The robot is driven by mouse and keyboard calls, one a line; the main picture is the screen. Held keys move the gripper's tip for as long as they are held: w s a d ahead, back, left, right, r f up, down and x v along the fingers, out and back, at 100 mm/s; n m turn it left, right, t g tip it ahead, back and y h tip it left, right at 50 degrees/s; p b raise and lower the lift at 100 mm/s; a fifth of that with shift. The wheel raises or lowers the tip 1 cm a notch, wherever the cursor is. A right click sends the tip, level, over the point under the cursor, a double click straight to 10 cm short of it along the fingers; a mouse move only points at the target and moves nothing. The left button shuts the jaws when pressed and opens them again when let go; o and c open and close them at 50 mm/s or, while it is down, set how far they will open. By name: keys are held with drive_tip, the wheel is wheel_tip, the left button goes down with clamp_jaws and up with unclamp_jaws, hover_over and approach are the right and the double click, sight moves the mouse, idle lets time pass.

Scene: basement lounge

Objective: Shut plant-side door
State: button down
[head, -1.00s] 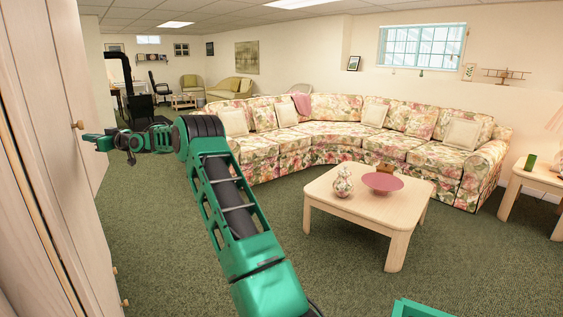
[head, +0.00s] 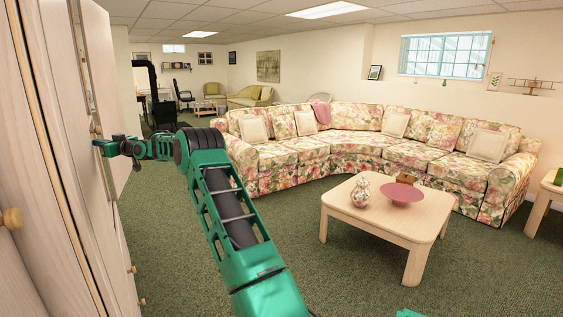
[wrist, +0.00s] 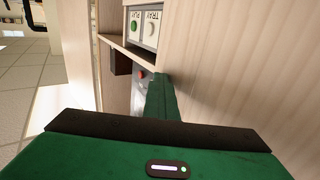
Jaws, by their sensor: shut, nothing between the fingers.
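The pale wood cabinet (head: 60,130) runs along the left edge of the head view, with round knobs, one of them (head: 97,130) close to my gripper. A far door panel (head: 112,75) shows beyond the near fronts; I cannot tell its exact angle. My gripper (head: 100,146) is shut and empty, at the far part of the cabinet front. In the wrist view its green finger (wrist: 160,96) is beside a pale wood panel (wrist: 250,60) and in front of an opening with a shelf. No plant shows, so I cannot tell which door is plant-side.
A device with a green and a white button (wrist: 143,27) sits in the opening. A low wooden table (head: 390,225) with a vase (head: 361,194) and a pink bowl (head: 402,193) stands right of my arm. A floral sectional sofa (head: 385,145) is behind. Green carpet (head: 325,285) is clear between.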

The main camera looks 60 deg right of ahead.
drive_tip(key=s+d, duration=0.2)
drive_tip(key=d, duration=0.4)
drive_tip(key=s+d, duration=0.3)
drive_tip(key=d, duration=0.3)
drive_tip(key=shift+s+d, duration=0.35)
drive_tip(key=shift+d, duration=0.05)
drive_tip(key=shift+a, duration=0.1)
drive_tip(key=s+a+f+m+g+h, duration=0.1)
drive_tip(key=s+a+g, duration=0.25)
drive_tip(key=s, duration=0.35)
drive_tip(key=s+a+m+g+h, duration=0.1)
drive_tip(key=s+a+g+h, duration=0.15)
drive_tip(key=s+a, duration=0.35)
drive_tip(key=s+a+f+m+g, duration=0.2)
drive_tip(key=s+a+f+g, duration=0.2)
drive_tip(key=s, duration=1.7)
drive_tip(key=s+a+f+m+g, duration=0.2)
drive_tip(key=s+a+f+g, duration=0.2)
drive_tip(key=s, duration=1.7)
drive_tip(key=s+a+f+m+g, duration=0.2)
drive_tip(key=s+a+f+g, duration=0.1)
drive_tip(key=s, duration=1.8)
wheel_tip(320, 180, down, 3)
drive_tip(key=shift+a+r+m+g, duration=0.15)
drive_tip(key=shift+a+m+g, duration=0.25)
drive_tip(key=shift+a, duration=0.4)
drive_tip(key=shift+s, duration=0.1)
